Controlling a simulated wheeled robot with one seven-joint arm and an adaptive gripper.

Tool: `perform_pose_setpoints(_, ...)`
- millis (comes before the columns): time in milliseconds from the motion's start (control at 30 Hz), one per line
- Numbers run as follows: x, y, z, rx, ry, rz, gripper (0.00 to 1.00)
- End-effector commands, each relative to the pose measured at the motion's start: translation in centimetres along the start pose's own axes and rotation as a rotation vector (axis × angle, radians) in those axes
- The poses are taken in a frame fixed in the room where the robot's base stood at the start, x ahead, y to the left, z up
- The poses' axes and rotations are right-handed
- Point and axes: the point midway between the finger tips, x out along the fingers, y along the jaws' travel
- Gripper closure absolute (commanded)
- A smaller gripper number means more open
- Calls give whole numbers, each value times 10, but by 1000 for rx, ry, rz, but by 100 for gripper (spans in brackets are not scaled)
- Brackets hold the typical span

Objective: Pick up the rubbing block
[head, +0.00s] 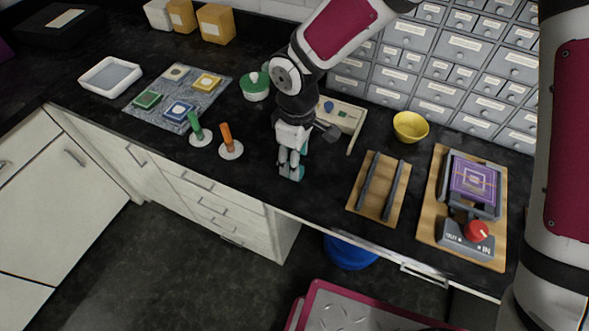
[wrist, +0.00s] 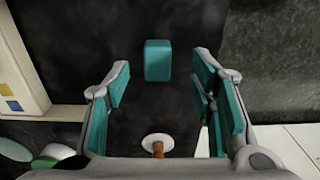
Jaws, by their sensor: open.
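The rubbing block is most likely the small teal block (wrist: 158,60), lying on the black counter in the wrist view. It sits between and slightly beyond my fingertips, apart from both fingers. My gripper (head: 291,163) points down above the counter's front part in the head view. Its fingers with teal pads are spread in the wrist view (wrist: 160,80), with nothing between the pads. In the head view, teal shows at the fingertips, but I cannot clearly separate block from pads.
An orange-handled tool (head: 227,143) and a green-handled one (head: 196,129) stand left of my gripper. A shallow wooden tray (head: 357,122) lies behind it, with a green-lidded pot (head: 255,86) at its left. A wooden board with dark rails (head: 371,205) lies right. The counter's front edge is close.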

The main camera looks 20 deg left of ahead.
Motion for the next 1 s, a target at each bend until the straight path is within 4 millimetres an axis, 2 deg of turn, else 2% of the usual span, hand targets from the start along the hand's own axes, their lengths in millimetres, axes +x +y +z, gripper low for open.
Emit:
perform_pose_setpoints(133,9,0,-1,-2,-2,-1,50)
perform_pose_setpoints(433,47,2,-6,-2,-2,-2,50)
perform_pose_setpoints(767,53,4,-6,0,0,1,50)
perform_pose_setpoints(900,53,4,-6,0,0,1,82)
perform_pose_setpoints(1000,53,4,-6,0,0,1,100)
